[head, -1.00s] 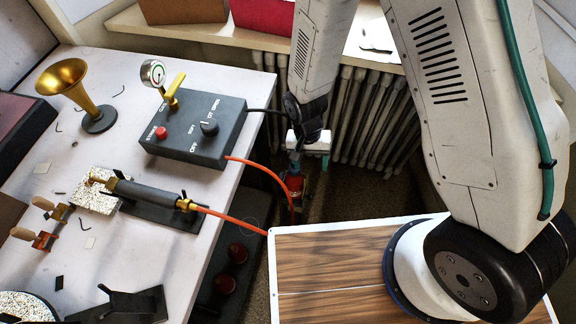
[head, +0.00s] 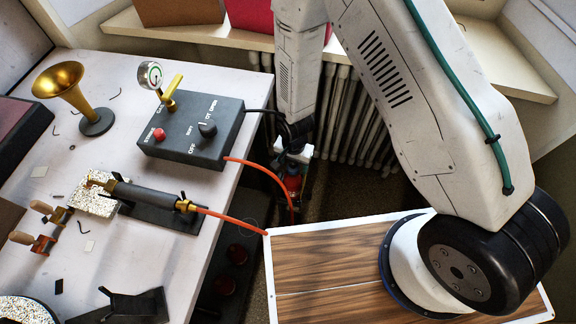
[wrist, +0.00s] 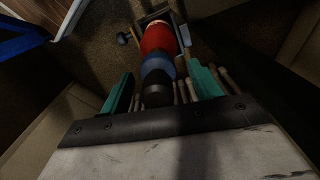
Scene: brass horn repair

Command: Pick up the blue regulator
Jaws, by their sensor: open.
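The blue regulator (wrist: 158,66) shows in the wrist view as a blue band with a black end (wrist: 158,92) toward me. It sits at the near end of a red bottle (wrist: 158,38). My gripper (wrist: 160,72) is open, with one green finger on each side of the regulator; contact is not visible. In the head view my gripper (head: 297,152) hangs low beyond the bench's right edge, just above the red bottle (head: 292,184). The regulator is mostly hidden there.
The bench (head: 130,50) on the left holds a grey control box (head: 190,148), a brass horn (head: 68,84) and a torch (head: 150,195). An orange hose (head: 265,172) drops toward the bottle. A radiator (head: 350,120) stands behind.

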